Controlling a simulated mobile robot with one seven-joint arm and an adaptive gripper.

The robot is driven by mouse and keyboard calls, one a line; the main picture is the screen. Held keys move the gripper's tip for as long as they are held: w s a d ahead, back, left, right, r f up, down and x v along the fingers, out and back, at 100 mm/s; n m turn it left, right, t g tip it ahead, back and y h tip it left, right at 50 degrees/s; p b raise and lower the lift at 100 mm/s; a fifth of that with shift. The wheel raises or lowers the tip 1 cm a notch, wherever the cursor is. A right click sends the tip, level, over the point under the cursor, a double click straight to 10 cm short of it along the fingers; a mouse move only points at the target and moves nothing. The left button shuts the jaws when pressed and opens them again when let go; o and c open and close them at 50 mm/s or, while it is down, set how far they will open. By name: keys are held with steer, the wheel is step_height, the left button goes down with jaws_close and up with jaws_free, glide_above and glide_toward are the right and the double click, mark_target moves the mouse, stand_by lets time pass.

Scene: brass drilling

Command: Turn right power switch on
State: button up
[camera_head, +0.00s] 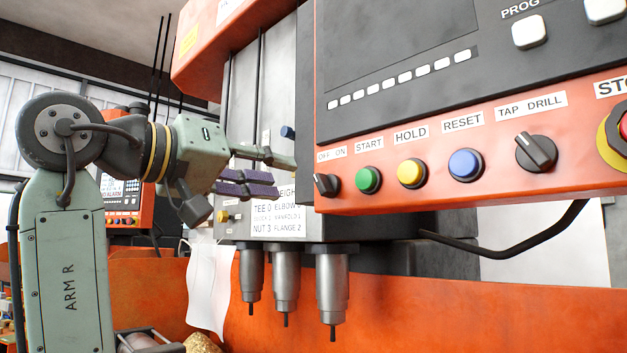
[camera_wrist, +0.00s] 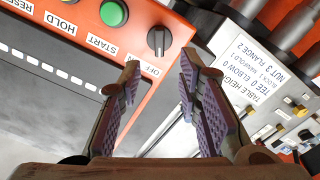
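The power switch (camera_head: 326,185) is a black rotary knob under the "OFF ON" label, at the left end of the near orange control panel. In the head view its grip ridge seems to lean toward OFF. The knob also shows in the wrist view (camera_wrist: 159,40), at the top middle, beyond the fingertips. My gripper (camera_head: 280,175) is left of the knob, with a gap between them. In the wrist view my gripper (camera_wrist: 160,62) is open, with purple pads on both fingers and nothing between them; the knob lies roughly in line with the gap.
Green START (camera_head: 368,180), yellow HOLD (camera_head: 411,173) and blue RESET (camera_head: 465,164) buttons sit right of the switch. A TAP/DRILL knob (camera_head: 536,152) and red stop button (camera_head: 622,126) are farther right. Drill spindles (camera_head: 285,280) hang below. Another panel (camera_head: 122,200) stands behind.

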mark_target(317, 182)
steer(key=p+x, duration=0.2)
steer(key=x, duration=0.6)
steer(key=shift+w+d, duration=0.25)
steer(key=shift+f, duration=0.1)
steer(key=shift+c, duration=0.4)
jaws_close()
